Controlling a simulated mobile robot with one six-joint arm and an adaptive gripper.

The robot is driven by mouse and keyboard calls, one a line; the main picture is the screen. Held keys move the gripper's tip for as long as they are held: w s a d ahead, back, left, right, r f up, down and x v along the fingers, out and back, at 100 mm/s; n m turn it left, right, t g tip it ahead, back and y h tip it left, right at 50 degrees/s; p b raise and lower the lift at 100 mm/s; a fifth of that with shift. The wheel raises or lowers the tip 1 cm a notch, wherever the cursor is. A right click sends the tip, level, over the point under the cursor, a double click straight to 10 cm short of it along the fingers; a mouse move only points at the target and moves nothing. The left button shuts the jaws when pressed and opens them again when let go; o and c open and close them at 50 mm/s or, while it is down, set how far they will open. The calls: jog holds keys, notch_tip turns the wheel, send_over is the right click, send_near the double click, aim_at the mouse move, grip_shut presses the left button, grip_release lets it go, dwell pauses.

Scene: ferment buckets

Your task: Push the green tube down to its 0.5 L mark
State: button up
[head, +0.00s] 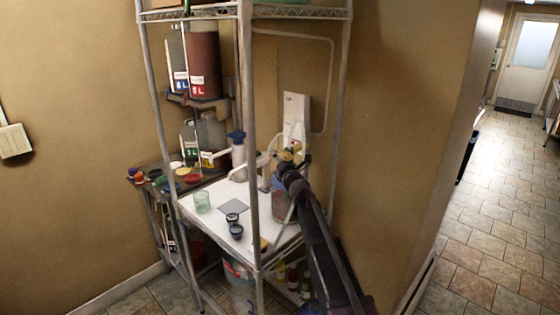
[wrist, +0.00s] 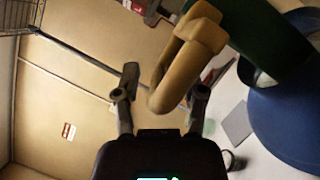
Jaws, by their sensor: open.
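In the wrist view a dark green cylinder (wrist: 265,35), which looks like the green tube, leans across the top right. A tan loop-shaped handle (wrist: 185,65) stands beside it. A large rounded blue thing (wrist: 290,125), perhaps a lid, lies below the cylinder. My gripper (wrist: 163,92) is open, with the handle's lower end showing between or just beyond its fingers; contact cannot be told. In the head view my gripper (head: 287,166) is above a bucket (head: 281,208) at the right of the white shelf (head: 215,187). My arm hides part of the bucket. No volume marks are readable.
On the shelf are a green glass (head: 203,201), a grey square (head: 233,206), two small dark cups (head: 237,231) and a blue-topped white bottle (head: 238,150). A rack post (head: 251,130) stands in front. Large containers (head: 203,65) stand above. Tiled floor is clear at right.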

jog(key=shift+r, duration=0.15)
notch_tip(320, 180, up, 13)
jog(key=p, duration=1.3)
jog(key=b+v, duration=0.3)
jog(key=v, duration=1.1)
jog(key=s+d+f+m+g+h+b, duration=0.1)
jog(key=s+d+f+m+h+b, duration=0.1)
jog(key=d+f+m+h, duration=0.4)
jog(key=s+d+f+m+g+h+b, duration=0.2)
jog(key=d+f+m+h+b, duration=0.2)
jog(key=d+f+m+h, duration=0.3)
jog(key=shift+s+d+f+m+g, duration=0.3)
jog(key=shift+d+f+m, duration=1.5)
jog(key=shift+d+m, duration=0.7)
jog(key=shift+a, duration=0.15)
